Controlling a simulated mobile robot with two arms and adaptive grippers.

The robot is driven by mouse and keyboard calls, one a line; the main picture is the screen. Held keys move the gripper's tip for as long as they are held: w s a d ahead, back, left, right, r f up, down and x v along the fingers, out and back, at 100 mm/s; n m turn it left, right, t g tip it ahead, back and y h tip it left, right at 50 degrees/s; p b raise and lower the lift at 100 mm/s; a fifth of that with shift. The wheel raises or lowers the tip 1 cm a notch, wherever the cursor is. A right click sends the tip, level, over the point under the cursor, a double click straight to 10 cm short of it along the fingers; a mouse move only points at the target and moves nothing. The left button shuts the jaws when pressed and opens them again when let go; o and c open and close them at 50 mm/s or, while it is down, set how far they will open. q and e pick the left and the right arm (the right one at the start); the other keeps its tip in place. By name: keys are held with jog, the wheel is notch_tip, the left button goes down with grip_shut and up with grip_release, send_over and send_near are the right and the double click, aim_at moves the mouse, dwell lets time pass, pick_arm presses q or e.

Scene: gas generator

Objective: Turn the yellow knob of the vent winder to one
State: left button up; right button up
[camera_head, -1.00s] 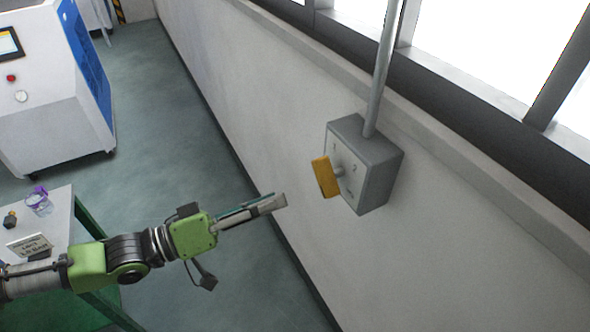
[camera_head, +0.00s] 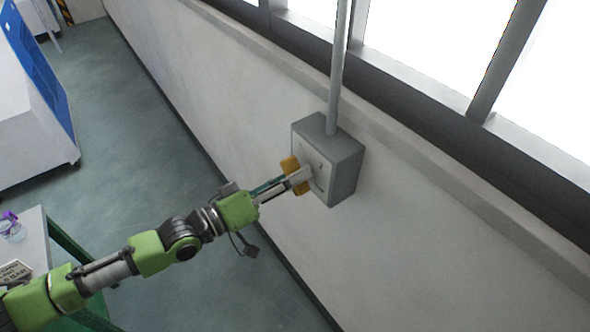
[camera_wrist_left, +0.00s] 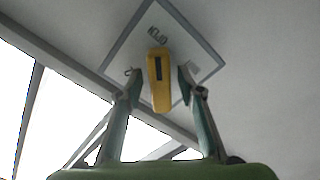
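The vent winder is a grey box (camera_head: 345,160) on the wall, with a grey pipe running up from it. Its yellow knob (camera_head: 289,165) is on the front face and is partly hidden by my left gripper (camera_head: 300,180) in the head view. In the left wrist view the yellow knob (camera_wrist_left: 158,80) has a dark slot and stands between the two fingers of my left gripper (camera_wrist_left: 160,85). The fingers are open, with a gap visible on each side of the knob. Lettering shows on the box face above the knob. My right gripper is not in view.
A white and blue machine (camera_head: 35,110) stands at the upper left. A table (camera_head: 35,240) with a purple-topped jar and a sign is at the lower left. The wall (camera_head: 430,230) right of the box is bare, below the window ledge.

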pick_arm(q)
jog(key=shift+w+d, duration=0.25)
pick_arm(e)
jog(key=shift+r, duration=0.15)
pick_arm(q)
jog(key=shift+c, duration=0.4)
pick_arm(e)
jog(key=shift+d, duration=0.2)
pick_arm(q)
grip_shut()
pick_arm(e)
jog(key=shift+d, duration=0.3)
pick_arm(q)
jog(key=shift+m, duration=0.4)
jog(key=m+b, duration=0.1)
jog(key=m, duration=0.2)
jog(key=shift+f+m, duration=0.1)
jog(key=shift+m, duration=0.2)
jog(key=m, duration=0.4)
jog(key=shift+m+b, duration=0.3)
jog(key=shift+b, duration=0.05)
jog(key=m, duration=0.4)
jog(key=shift+m, duration=2.4)
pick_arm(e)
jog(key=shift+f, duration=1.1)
